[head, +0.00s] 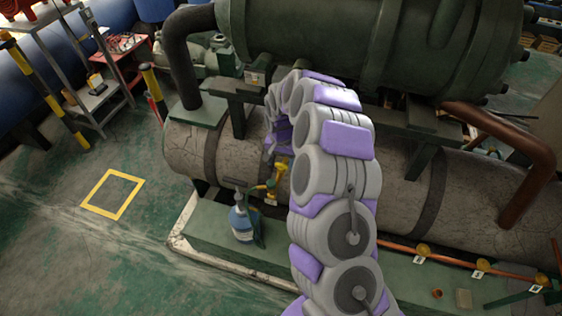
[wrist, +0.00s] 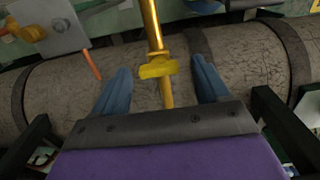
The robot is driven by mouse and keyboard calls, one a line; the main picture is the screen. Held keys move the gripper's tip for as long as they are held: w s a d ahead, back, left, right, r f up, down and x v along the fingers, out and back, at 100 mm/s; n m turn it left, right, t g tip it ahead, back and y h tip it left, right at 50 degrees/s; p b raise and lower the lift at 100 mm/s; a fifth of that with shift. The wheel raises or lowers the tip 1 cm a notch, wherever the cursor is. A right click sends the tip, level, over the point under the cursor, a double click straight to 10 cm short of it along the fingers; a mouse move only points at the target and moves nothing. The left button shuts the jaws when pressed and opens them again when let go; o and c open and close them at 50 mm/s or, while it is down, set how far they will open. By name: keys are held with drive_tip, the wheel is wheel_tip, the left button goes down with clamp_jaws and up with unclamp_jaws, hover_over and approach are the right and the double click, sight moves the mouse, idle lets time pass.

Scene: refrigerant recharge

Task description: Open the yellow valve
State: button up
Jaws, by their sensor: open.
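The yellow valve (wrist: 158,70) shows in the wrist view as a yellow handle across an upright brass-coloured pipe (wrist: 152,25). My gripper (wrist: 163,78) is open, with one blue finger on each side of the handle and visible gaps to both. I cannot tell how far the fingertips are from the handle in depth. In the head view, yellow valve parts (head: 275,180) show beside the large cracked tank, just left of my arm. My arm hides my gripper's fingers there. A blue gas bottle (head: 242,220) stands below on the green base.
The cracked cylindrical tank (head: 400,185) lies behind the valve, with a green vessel (head: 340,45) above it. An orange pipe (head: 440,259) with several small valves runs along the front right. The floor around the yellow square (head: 113,174) is clear.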

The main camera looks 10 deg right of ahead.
drive_tip(key=shift+f, duration=0.25)
drive_tip(key=shift+c, duration=0.4)
drive_tip(key=c, duration=1)
